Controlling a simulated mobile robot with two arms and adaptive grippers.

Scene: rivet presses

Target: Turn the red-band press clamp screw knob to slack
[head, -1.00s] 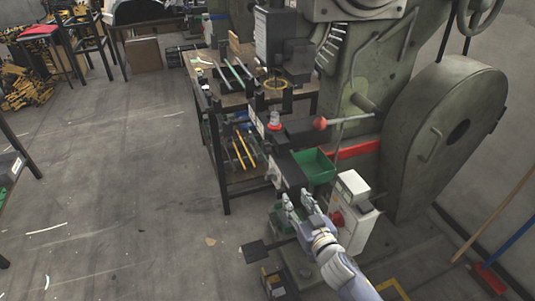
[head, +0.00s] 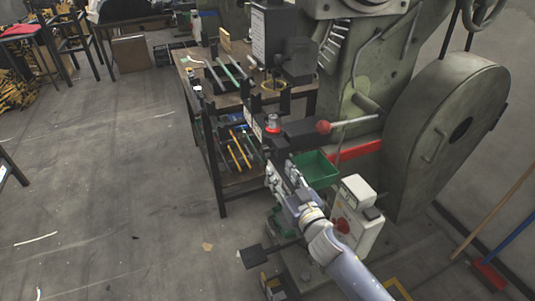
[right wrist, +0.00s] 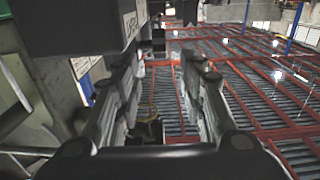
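The press (head: 345,95) is a grey-green machine with a red band (head: 355,150) low on its body. A small red-topped part (head: 272,121) stands on its dark front block, and a lever with a red ball (head: 322,127) sticks out beside it. I cannot tell for sure which part is the clamp screw knob. My right gripper (head: 280,173) is just below the front block, left of the green bin. In the right wrist view its two fingers (right wrist: 163,70) are apart, with nothing held between them. My left gripper is not in view.
A green bin (head: 315,168) and a white control box with a red button (head: 352,220) sit close to my right arm. A work table (head: 205,105) with tools stands behind. Open floor (head: 100,190) lies to the left.

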